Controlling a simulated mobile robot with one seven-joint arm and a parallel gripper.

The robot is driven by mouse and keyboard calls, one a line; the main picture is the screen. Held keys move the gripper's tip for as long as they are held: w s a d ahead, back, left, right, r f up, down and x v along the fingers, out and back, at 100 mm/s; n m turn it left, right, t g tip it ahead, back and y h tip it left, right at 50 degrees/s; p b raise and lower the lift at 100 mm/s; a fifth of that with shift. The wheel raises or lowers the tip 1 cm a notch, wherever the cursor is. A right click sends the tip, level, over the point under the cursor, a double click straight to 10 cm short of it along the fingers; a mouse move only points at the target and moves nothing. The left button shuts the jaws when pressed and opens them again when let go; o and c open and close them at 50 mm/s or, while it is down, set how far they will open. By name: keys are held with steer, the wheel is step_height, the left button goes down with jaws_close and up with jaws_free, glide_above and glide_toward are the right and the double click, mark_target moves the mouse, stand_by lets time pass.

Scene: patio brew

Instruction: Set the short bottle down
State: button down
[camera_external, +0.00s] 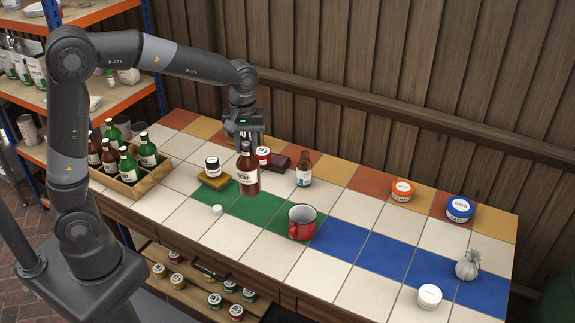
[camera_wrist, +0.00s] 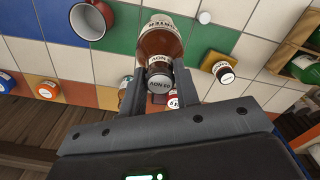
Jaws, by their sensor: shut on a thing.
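My gripper (camera_external: 245,140) is shut on the neck of a brown bottle (camera_external: 249,172) with a pale label. The bottle hangs upright below the jaws, over the green tiles. I cannot tell whether its base touches the table. A second brown bottle (camera_external: 304,170) with a white label stands apart to the right and looks smaller in the picture.
A yellow sponge (camera_external: 214,180) with a dark jar (camera_external: 212,166) is left of the held bottle. A red-lidded jar (camera_external: 263,155) and dark block (camera_external: 280,162) are behind it. A red mug (camera_external: 301,222) stands front right. A wooden crate (camera_external: 151,181) of bottles is at left. Green tiles around are mostly clear.

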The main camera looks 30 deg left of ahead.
steer(key=w+d, duration=0.1)
steer(key=d, duration=0.4)
steer(key=w+a+f, duration=0.6)
steer(key=w+f, duration=0.4)
steer(key=f, duration=0.1)
steer(key=shift+f, duration=0.35)
steer(key=shift+a+f, duration=0.1)
steer(key=shift+f, duration=0.05)
steer(key=c, duration=1.1)
jaws_free()
